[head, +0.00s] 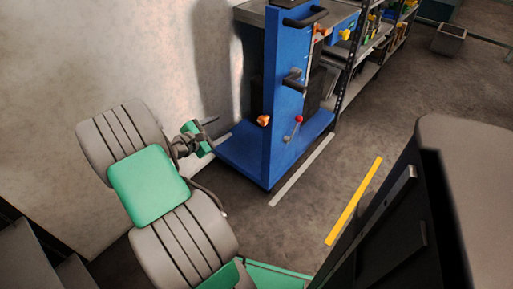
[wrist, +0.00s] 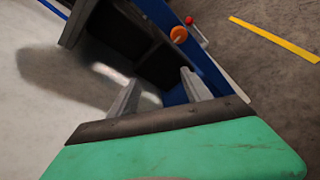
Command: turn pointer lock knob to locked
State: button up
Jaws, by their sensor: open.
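An orange knob (head: 264,120), which looks like the pointer lock knob, sits low on the edge of a blue upright panel (head: 283,75). In the wrist view the orange knob (wrist: 178,34) is beyond the fingers, near the top. Its pointer direction is too small to read. A red ball-ended lever (head: 299,119) is just right of it. My gripper (head: 217,130) is left of the panel in the head view, apart from the knob. In the wrist view my gripper (wrist: 160,92) has its two fingers spread with nothing between them.
The blue base plate (head: 240,150) spreads out below the panel. A wall (head: 60,60) is close on the left. Shelving (head: 365,60) stands behind.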

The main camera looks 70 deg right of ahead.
aim_at(261, 121)
jog(key=s+d+f+n+g+h+b, duration=0.1)
jog(key=s+d+n, duration=0.1)
jog(key=s+d, duration=0.1)
jog(key=s+d+f+n+h+b, duration=0.1)
jog(key=s+d+f+n+b, duration=0.1)
jog(key=s+d, duration=0.2)
jog(key=s+d+f+n+g+h+b, duration=0.1)
jog(key=s+d, duration=0.3)
jog(key=shift+f+n+g, duration=0.3)
jog(key=shift+f+n, duration=0.05)
jog(key=shift+n, duration=0.05)
jog(key=shift+w, duration=0.1)
grip_shut()
